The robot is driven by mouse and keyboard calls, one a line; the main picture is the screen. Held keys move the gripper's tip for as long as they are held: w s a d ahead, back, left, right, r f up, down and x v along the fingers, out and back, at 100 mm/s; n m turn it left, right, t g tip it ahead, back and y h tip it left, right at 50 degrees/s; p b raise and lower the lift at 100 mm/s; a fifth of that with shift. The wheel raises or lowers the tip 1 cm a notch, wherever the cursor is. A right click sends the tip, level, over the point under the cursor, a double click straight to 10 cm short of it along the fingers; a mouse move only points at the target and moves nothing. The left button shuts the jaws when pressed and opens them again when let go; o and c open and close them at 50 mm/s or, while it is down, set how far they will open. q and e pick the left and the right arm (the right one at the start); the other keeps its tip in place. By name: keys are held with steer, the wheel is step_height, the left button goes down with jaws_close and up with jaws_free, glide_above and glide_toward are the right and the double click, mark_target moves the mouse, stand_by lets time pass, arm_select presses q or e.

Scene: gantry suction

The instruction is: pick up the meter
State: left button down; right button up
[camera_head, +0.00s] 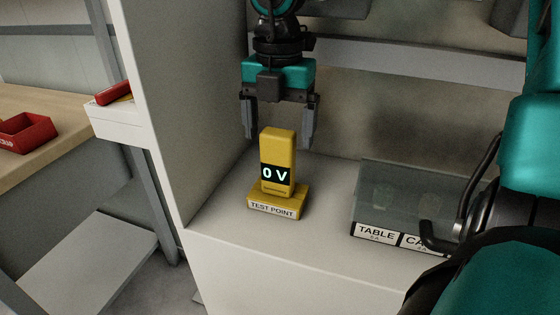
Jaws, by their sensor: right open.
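The yellow meter (279,151) stands upright on a yellow base labelled TEST POINT (273,208). Its dark display reads 0 V in light figures. My right gripper (279,137) points down from above, with its two grey fingers wide apart and nothing between them that I can see it hold. In the picture the fingertips lie to the left and right of the meter's top, with a gap on each side. I cannot tell whether they are level with it in depth. My left gripper is not in view.
A clear-lidded box (420,195) with TABLE and a partly hidden label stands right of the meter on the pale bench (270,250). A wall rises at the left. Farther left, a red tray (25,132) rests on a wooden table. The bench front is clear.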

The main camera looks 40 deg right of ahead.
mark_target(279, 157)
step_height(279, 157, down, 6)
steer(key=shift+a+f, duration=0.1)
steer(key=shift+c, duration=0.3)
steer(key=c, duration=1.2)
steer(key=shift+r, duration=0.2)
